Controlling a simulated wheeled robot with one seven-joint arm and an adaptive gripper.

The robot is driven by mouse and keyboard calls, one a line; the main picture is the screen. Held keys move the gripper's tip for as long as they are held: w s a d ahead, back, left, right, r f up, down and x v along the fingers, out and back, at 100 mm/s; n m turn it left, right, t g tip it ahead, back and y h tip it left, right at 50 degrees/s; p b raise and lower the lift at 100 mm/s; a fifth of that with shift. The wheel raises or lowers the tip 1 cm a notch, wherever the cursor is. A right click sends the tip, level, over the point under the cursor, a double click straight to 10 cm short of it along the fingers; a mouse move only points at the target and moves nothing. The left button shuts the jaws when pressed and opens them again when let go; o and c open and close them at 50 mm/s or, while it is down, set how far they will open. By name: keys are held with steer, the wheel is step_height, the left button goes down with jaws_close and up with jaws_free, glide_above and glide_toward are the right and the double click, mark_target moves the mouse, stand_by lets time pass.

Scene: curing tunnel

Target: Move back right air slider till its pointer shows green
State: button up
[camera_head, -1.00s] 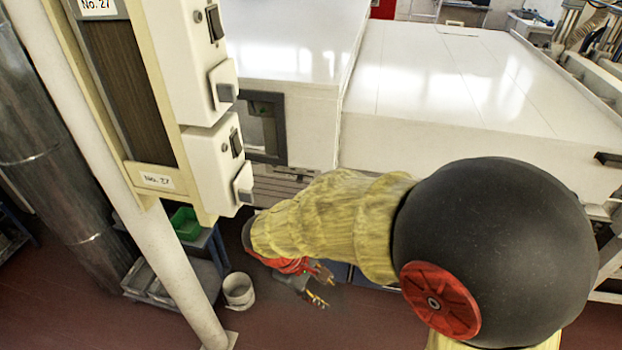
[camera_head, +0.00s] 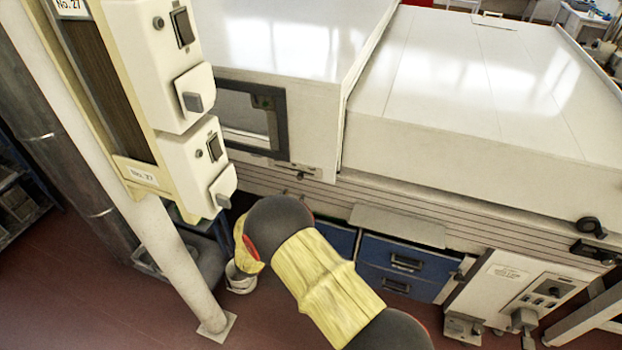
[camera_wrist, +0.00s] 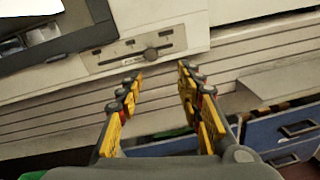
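A slider plate (camera_wrist: 135,49) with a slot is on the white machine's lower front in the wrist view. Its dark round knob (camera_wrist: 151,54) sits right of the slot's middle. Small dark marks lie above the slot; I cannot make out a pointer or a green zone. The plate also shows small in the head view (camera_head: 298,172), under the window's right side. My gripper (camera_wrist: 158,80) is open and empty, its yellow-and-black fingers spread below the knob and apart from it in the picture. In the head view my arm hides the gripper.
A window with a dark frame (camera_head: 281,120) is left of the plate. Louvred panelling (camera_head: 385,208) and blue drawers (camera_head: 400,262) lie below. A control box (camera_head: 515,290) stands at right. A post with No. 27 boxes (camera_head: 165,90) stands close at left.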

mark_target(299, 178)
steer(key=shift+n+t, duration=0.4)
steer(key=x, duration=0.4)
steer(key=r+b+x, duration=0.1)
steer(key=x, duration=0.1)
steer(key=shift+w+a, duration=0.25)
steer(key=shift+a, duration=0.15)
steer(key=shift+x, duration=0.8)
steer(key=shift+c, duration=0.8)
steer(key=c, duration=0.7)
steer(key=shift+a, duration=0.1)
jaws_close()
